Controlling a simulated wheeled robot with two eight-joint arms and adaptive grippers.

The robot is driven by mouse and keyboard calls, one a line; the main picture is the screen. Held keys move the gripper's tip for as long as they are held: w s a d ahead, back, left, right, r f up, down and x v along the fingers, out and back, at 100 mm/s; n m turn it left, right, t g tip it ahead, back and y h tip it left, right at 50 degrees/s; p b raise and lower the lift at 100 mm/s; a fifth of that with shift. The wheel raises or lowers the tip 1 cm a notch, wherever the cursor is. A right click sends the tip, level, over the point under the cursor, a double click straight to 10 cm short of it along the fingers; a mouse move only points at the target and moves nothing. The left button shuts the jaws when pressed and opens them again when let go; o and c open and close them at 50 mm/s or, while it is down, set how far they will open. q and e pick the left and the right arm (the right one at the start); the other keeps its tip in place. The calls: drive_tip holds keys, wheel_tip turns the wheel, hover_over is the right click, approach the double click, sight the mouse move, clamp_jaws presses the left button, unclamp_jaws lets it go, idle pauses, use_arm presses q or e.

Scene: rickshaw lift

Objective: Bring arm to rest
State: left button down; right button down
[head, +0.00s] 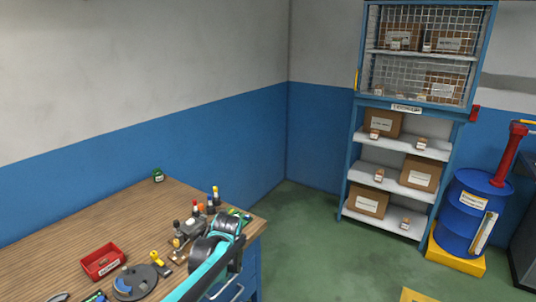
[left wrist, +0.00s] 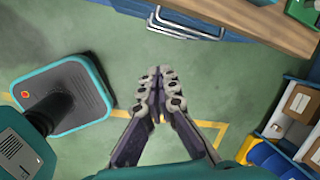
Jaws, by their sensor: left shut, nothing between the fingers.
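My left gripper (left wrist: 158,85) shows in the left wrist view with its two fingers together and nothing between them. It hangs over the green floor (left wrist: 225,80), clear of the workbench's drawer front. In the head view, part of a teal and dark arm of mine (head: 212,262) crosses the right end of the wooden workbench. The left gripper's fingers cannot be made out there. My right gripper is in neither view.
The workbench (head: 60,233) carries a red tray (head: 102,261), a grey disc (head: 136,283), and several bottles and tools. Its drawer handle (left wrist: 188,25) is near my left gripper. A shelf (head: 405,146) with boxes and a blue drum (head: 468,205) stand at right.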

use_arm(q)
drive_tip(key=s+a+r+n+t, duration=0.1)
drive_tip(key=s+r+n, duration=0.2)
drive_tip(key=s+n, duration=0.25)
drive_tip(key=s+a+r+n+t, duration=0.1)
drive_tip(key=s+a+r+n, duration=0.1)
drive_tip(key=s+r+n, duration=0.35)
drive_tip(key=s+a+f+n+t+h, duration=0.1)
drive_tip(key=s+f+n, duration=0.3)
drive_tip(key=s+n, duration=0.4)
drive_tip(key=s+t, duration=0.1)
drive_tip(key=s, duration=0.4)
drive_tip(key=shift+s+t, duration=0.25)
drive_tip(key=shift+t, duration=0.05)
